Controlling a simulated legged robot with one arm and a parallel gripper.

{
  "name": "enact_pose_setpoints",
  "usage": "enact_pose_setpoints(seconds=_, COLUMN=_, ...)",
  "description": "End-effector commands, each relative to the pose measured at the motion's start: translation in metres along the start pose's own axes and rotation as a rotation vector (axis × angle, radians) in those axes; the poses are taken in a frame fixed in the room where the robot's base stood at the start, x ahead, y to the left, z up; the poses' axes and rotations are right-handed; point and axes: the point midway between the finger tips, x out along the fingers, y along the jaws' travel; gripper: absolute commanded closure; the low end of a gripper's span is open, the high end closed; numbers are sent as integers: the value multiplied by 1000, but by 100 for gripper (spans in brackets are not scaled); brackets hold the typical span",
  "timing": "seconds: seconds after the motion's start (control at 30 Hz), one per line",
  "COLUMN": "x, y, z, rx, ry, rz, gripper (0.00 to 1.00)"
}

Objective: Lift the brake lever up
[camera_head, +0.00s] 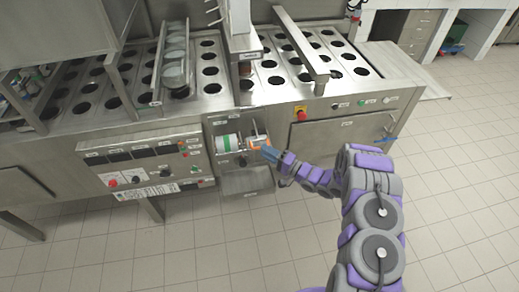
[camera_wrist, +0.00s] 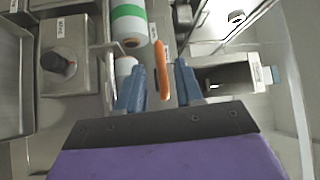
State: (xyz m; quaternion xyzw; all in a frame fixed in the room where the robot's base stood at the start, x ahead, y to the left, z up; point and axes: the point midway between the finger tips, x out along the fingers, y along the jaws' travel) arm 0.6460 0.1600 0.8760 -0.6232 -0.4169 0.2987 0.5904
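An orange lever handle (camera_wrist: 160,70), which I take for the brake lever, shows in the middle of the wrist view. In the head view the orange part (camera_head: 256,144) is in the recessed compartment on the machine's front. My gripper (camera_wrist: 158,78) has its two blue fingers apart, one on each side of the handle. Gaps show between the handle and both fingers, so it is not clamped. In the head view my gripper (camera_head: 268,151) reaches the compartment from the right. The lever's base is hard to make out.
A white and green roll (camera_wrist: 129,22) sits beside the handle; it also shows in the head view (camera_head: 228,143). A box with a dark knob (camera_wrist: 58,65) is to the left in the wrist view. A red emergency button (camera_head: 301,113) is on the front panel. The tiled floor is clear.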

Motion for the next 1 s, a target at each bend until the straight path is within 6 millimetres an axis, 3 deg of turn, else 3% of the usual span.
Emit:
enact_pose_setpoints(seconds=0.23, x=32, y=1, z=1, rx=1, ry=-1, rz=-1, gripper=64)
enact_pose_setpoints(seconds=0.63, x=38, y=0, z=0, rx=1, ry=1, rz=1, gripper=64)
enact_pose_setpoints(seconds=1.0, x=38, y=1, z=0, rx=1, ry=1, rz=2, gripper=98)
